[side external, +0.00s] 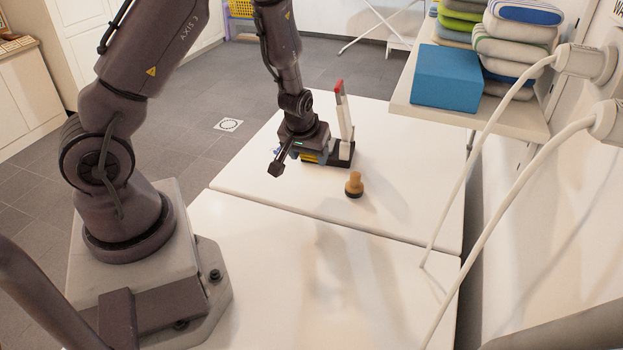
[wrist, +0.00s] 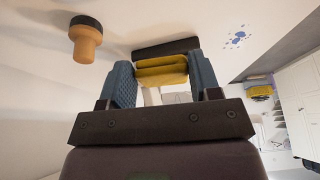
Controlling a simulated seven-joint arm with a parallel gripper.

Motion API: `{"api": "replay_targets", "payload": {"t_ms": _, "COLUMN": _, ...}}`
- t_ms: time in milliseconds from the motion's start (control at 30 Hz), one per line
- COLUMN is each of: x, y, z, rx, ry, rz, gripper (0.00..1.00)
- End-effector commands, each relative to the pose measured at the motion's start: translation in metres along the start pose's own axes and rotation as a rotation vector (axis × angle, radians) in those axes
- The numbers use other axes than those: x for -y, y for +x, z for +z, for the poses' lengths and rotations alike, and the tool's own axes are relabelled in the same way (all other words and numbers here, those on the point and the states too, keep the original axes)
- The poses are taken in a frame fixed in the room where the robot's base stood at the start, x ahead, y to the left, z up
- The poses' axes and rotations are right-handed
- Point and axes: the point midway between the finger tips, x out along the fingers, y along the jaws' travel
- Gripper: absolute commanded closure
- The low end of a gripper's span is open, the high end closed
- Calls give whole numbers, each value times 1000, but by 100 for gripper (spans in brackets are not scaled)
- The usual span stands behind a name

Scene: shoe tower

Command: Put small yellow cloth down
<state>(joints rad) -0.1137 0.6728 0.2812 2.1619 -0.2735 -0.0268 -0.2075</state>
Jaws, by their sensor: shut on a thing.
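My gripper (side external: 312,156) is low over the far white table, beside a dark-based stand. In the wrist view, its two blue fingers (wrist: 164,82) are closed on the small yellow cloth (wrist: 162,70), which is folded and lies between their tips. In the side view only a small yellow strip of the cloth (side external: 309,158) shows under the gripper. I cannot tell whether the cloth touches the table.
A black base (side external: 342,153) with an upright white, red-tipped piece (side external: 343,110) stands close beside my gripper. A wooden knob with a dark base (side external: 354,184) stands nearer. A shelf at right holds a blue block (side external: 446,77) and folded cloths (side external: 515,45). The near table (side external: 290,270) is clear.

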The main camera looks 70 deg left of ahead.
Motion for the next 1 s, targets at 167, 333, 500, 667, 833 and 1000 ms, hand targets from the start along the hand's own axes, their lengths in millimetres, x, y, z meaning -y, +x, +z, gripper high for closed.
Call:
{"api": "replay_targets", "payload": {"t_ms": 167, "x": 0, "y": 23, "z": 10, "rx": 2, "ry": 0, "rz": -1, "gripper": 69}}
{"api": "replay_targets", "payload": {"t_ms": 333, "x": 1, "y": 42, "z": 18, "rx": 3, "ry": 0, "rz": -1, "gripper": 69}}
{"api": "replay_targets", "payload": {"t_ms": 500, "x": 0, "y": 57, "z": 24, "rx": 1, "ry": -1, "rz": 1, "gripper": 69}}
{"api": "replay_targets", "payload": {"t_ms": 667, "x": 0, "y": 57, "z": 24, "rx": 0, "ry": 0, "rz": 2, "gripper": 69}}
{"api": "replay_targets", "payload": {"t_ms": 833, "x": 0, "y": 59, "z": 25, "rx": 1, "ry": 1, "rz": 1, "gripper": 69}}
{"api": "replay_targets", "payload": {"t_ms": 1000, "x": 0, "y": 64, "z": 27, "rx": 0, "ry": 1, "rz": 2, "gripper": 69}}
